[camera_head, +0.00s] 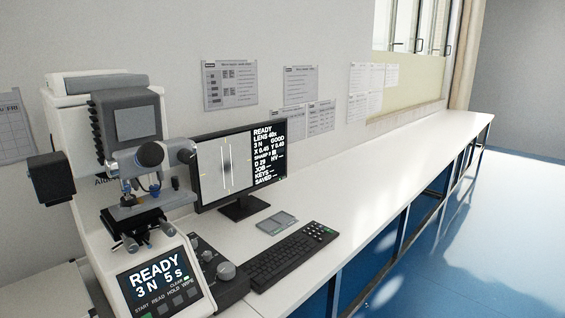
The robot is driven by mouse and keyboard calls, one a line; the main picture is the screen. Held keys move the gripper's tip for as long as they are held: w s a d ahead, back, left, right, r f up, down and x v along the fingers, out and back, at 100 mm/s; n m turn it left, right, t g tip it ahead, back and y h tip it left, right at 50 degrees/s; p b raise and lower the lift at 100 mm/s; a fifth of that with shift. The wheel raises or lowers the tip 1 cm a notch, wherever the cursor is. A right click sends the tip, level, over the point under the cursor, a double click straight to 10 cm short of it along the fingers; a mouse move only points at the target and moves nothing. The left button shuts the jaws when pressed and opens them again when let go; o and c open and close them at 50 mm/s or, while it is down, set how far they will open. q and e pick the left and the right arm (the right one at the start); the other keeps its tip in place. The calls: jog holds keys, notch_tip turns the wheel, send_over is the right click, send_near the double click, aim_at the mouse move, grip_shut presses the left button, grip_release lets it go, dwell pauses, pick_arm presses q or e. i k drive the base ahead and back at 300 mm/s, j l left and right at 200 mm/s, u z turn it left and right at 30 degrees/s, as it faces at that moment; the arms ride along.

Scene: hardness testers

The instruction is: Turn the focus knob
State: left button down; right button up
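The hardness tester (75,120) stands at the left on the white bench. Its front panel (155,281) reads "READY 3 N 5 s". Small grey knobs (131,243) sit below its stage (135,212). A dark control box (232,292) beside it carries a large round grey knob (226,270) and smaller knobs. No label tells which is the focus knob. The monitor (240,166) shows a grey image with a dark vertical band and white lines, beside text with "READY", "LENS 40x" and "GOOD". Neither of my grippers is in view.
A black keyboard (290,257) lies right of the control box. A small grey flat item (277,223) lies behind it. The white bench (400,158) is clear farther right. Paper sheets (230,84) hang on the wall. Blue floor (500,230) is open at the right.

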aim_at(226, 270)
jog(key=i+l+u, duration=0.1)
jog(key=l+u, duration=0.25)
jog(key=i+l+u, duration=0.1)
jog(key=u, duration=0.25)
jog(key=l+u, duration=0.35)
